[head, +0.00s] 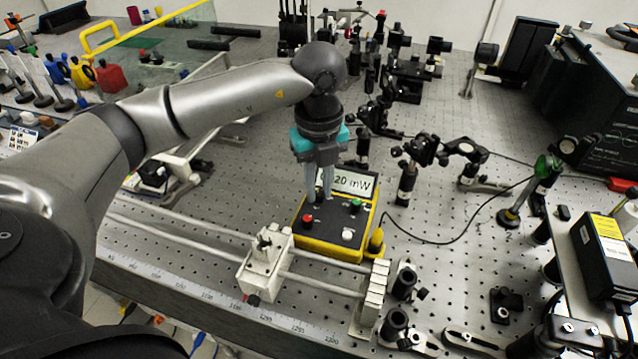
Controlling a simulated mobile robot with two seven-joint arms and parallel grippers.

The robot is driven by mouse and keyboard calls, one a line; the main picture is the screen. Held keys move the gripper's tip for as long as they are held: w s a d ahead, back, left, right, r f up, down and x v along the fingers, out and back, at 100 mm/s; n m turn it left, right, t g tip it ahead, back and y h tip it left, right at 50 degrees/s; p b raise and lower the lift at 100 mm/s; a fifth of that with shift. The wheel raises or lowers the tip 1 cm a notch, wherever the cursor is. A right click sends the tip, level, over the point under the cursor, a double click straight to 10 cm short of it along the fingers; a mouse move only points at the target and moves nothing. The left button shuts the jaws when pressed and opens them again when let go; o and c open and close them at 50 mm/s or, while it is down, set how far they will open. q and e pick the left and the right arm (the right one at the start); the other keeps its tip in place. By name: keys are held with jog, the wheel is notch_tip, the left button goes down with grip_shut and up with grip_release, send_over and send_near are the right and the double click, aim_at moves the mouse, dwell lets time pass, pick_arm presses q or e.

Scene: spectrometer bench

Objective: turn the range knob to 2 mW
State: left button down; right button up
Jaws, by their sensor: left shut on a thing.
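The power meter (335,243) is a yellow and black box on the perforated bench. Its display (354,182) faces me and reads something ending in "20 mW"; my gripper covers its left part. A red button (308,218), a green button (355,205) and a white button (348,234) show on its top. My left gripper (319,196) points down onto the meter's top, just below the display. Its fingers are close together and shut on the range knob, which they hide almost wholly. The knob's setting cannot be read. My right gripper is not in view.
A rail with a white carriage (265,262) runs in front of the meter. Optical posts and mounts (408,170) stand behind and right. A black cable (450,240) curves over the bench at right. A black box (606,262) lies at far right.

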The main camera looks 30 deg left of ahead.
aim_at(319, 192)
pick_arm(q)
jog(key=c, duration=0.8)
grip_release()
jog(key=shift+o, duration=0.2)
notch_tip(319, 192, up, 15)
jog(key=p, duration=0.3)
jog(key=shift+r, duration=0.1)
